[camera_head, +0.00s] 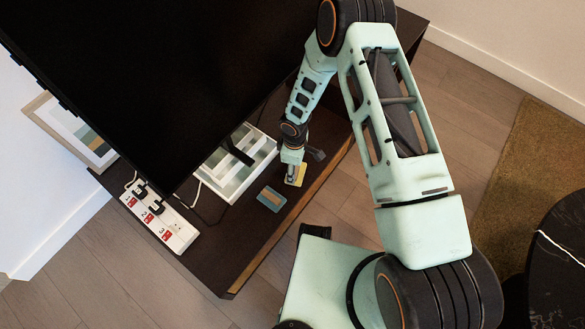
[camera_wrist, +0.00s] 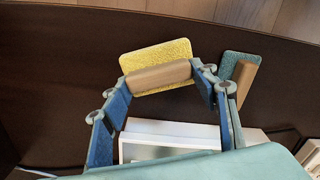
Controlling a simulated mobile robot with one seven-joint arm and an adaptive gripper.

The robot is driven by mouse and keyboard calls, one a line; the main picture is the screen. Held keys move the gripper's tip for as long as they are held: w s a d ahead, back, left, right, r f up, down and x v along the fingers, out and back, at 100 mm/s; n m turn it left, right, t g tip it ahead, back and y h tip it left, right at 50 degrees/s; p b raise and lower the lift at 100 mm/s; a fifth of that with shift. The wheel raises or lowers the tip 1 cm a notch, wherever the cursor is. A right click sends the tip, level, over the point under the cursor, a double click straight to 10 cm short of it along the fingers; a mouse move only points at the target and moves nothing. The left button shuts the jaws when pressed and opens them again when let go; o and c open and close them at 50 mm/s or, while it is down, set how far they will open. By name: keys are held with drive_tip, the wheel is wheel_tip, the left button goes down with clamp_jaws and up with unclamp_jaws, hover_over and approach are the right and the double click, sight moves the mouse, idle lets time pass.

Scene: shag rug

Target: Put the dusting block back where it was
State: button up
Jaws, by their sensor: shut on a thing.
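A yellow block (camera_wrist: 155,58) with a wooden handle (camera_wrist: 158,77) is in my gripper (camera_wrist: 162,80). The fingers close on the two ends of the handle, with the yellow pad beyond them in the wrist view. In the head view my gripper (camera_head: 292,172) is over the dark cabinet top, and the yellow pad (camera_head: 300,179) shows beneath it. I cannot tell whether the pad touches the surface. A teal block (camera_head: 271,198) with a wooden handle lies apart on the cabinet, also seen in the wrist view as a teal block (camera_wrist: 233,62). Which one is the dusting block is not clear.
A white compartment tray (camera_head: 237,187) sits on the cabinet (camera_head: 235,250) beside the blocks, under the large black screen (camera_head: 150,80). A power strip (camera_head: 160,222) and a framed picture (camera_head: 75,133) are at the left. Bare cabinet top lies along the front edge.

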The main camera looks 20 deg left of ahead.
drive_tip(key=shift+f, duration=0.75)
drive_tip(key=shift+f, duration=0.15)
drive_tip(key=o, duration=1)
wheel_tip(320, 180, up, 12)
drive_tip(key=p, duration=0.4)
drive_tip(key=shift+s, duration=0.1)
